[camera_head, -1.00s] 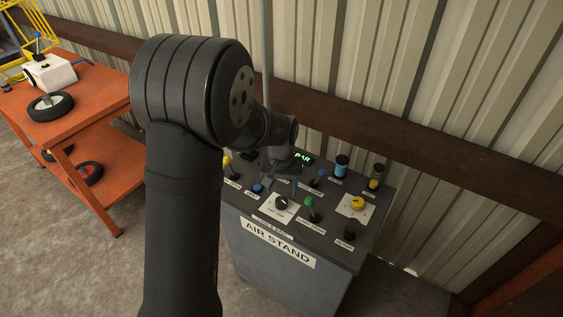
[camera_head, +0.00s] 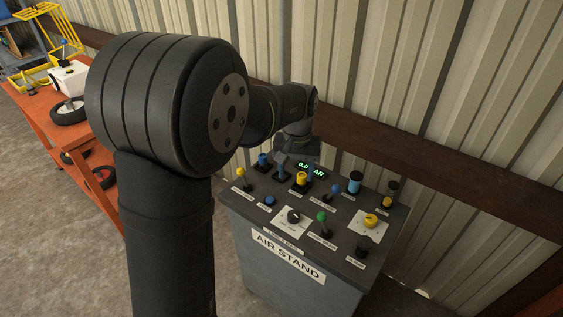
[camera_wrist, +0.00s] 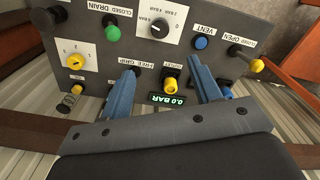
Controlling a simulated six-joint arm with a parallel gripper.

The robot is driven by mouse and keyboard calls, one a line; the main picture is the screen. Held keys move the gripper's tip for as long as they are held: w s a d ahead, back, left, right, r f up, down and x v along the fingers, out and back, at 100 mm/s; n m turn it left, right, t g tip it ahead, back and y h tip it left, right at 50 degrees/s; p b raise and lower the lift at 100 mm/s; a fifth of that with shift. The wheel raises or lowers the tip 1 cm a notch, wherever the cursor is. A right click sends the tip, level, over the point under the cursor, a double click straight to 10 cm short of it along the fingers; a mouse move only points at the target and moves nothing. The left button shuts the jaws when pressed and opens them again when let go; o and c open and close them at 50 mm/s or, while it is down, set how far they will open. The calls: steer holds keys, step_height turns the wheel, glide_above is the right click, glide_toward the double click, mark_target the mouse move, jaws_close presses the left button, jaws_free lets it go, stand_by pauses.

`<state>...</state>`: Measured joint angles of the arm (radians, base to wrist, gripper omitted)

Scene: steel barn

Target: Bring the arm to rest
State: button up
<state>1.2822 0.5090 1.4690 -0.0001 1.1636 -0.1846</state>
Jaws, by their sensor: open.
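My gripper (camera_head: 296,171) is above the back part of the air stand's panel (camera_head: 346,271), its two fingers apart with nothing between them. In the wrist view my gripper (camera_wrist: 164,84) shows two blue fingers spread on either side of a yellow-topped control (camera_wrist: 170,84). I cannot tell whether the fingers touch anything. The same yellow control shows in the head view (camera_head: 301,178). My arm's large dark elbow covers the left of the head view.
The panel carries several knobs and levers, including a green knob (camera_head: 321,216), a black dial (camera_head: 293,216) and a yellow lever (camera_head: 240,172). The display (camera_head: 311,170) is lit. A corrugated wall (camera_head: 430,90) stands behind. An orange cart (camera_head: 50,125) is at left.

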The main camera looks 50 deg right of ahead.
mark_target(294, 214)
stand_by(0.3)
step_height(294, 214, down, 17)
steer(key=shift+f, duration=0.2)
stand_by(0.4)
steer(key=shift+r, duration=0.1)
steer(key=shift+f, duration=0.25)
steer(key=shift+r+m, duration=0.1)
steer(key=shift+m, duration=0.2)
steer(key=m, duration=0.9)
steer(key=shift+m, duration=0.3)
step_height(294, 214, up, 7)
steer(key=shift+r, duration=0.1)
stand_by(1.6)
